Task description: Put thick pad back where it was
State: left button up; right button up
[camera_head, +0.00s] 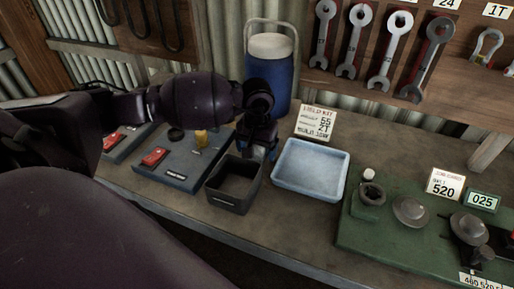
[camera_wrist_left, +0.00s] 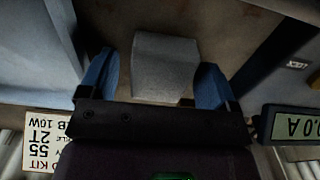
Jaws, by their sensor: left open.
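My left gripper (camera_head: 257,148) reaches in from the left, pointing down just behind the black open box (camera_head: 233,193). In the left wrist view, the blue fingers of the left gripper (camera_wrist_left: 158,86) are spread apart. A pale grey block (camera_wrist_left: 166,66), which may be the thick pad, shows between them. I cannot tell whether the fingers touch it or what it rests on. In the head view I cannot make the block out behind the gripper. My right gripper is not in view.
A pale blue tray (camera_head: 310,168) stands right of the box, with a field kit card (camera_head: 316,122) behind it. A blue jug (camera_head: 270,75) is at the back. A grey-blue board (camera_head: 180,167) lies left, a green mat (camera_head: 385,235) right. A digital display (camera_wrist_left: 291,123) shows in the wrist view.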

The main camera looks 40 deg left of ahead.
aim_at(257, 148)
pick_arm(q)
notch_tip(257, 148, up, 12)
jog(key=shift+r, duration=0.15)
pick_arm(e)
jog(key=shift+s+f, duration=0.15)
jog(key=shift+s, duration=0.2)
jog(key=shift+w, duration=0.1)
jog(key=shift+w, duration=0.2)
